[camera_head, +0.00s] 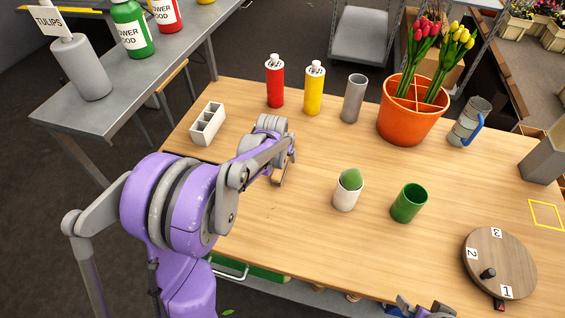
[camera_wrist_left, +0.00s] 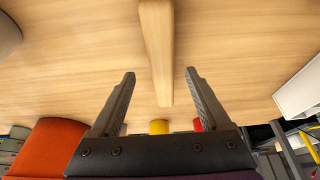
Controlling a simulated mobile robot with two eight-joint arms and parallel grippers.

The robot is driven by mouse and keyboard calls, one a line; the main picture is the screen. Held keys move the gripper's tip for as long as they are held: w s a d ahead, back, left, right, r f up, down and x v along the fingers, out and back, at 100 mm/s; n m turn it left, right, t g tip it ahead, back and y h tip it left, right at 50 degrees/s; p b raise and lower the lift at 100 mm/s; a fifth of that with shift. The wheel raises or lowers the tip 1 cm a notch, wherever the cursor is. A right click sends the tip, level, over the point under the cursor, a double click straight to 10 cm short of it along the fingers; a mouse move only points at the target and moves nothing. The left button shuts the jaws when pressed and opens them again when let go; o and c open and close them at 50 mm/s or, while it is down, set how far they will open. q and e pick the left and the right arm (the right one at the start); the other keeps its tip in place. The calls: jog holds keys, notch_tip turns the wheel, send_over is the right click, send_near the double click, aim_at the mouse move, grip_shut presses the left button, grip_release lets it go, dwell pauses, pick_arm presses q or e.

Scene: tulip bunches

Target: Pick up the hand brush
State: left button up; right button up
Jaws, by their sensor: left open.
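A light wooden handle, seemingly the hand brush (camera_wrist_left: 157,40), shows in the left wrist view. It runs from the top edge down to between my left gripper's fingers. A small wooden end of it (camera_head: 278,176) shows in the head view, beside my left gripper (camera_head: 289,158); the rest is hidden by my arm. In the left wrist view my left gripper (camera_wrist_left: 160,75) is open, with a finger on each side of the handle and a gap to both. Part of my right gripper (camera_head: 425,309) shows at the bottom edge of the head view; its fingers are unclear.
On the wooden table (camera_head: 300,235) stand a white divided holder (camera_head: 208,124), red (camera_head: 275,88) and yellow (camera_head: 314,92) bottles, a grey cylinder (camera_head: 353,99), an orange tulip pot (camera_head: 405,118), white (camera_head: 346,196) and green (camera_head: 408,203) cups, and a round numbered board (camera_head: 510,258).

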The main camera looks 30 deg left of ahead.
aim_at(282, 159)
pick_arm(q)
jog(key=x, duration=0.4)
jog(key=shift+w+a+f, duration=0.2)
jog(key=shift+a+f, duration=0.05)
grip_shut()
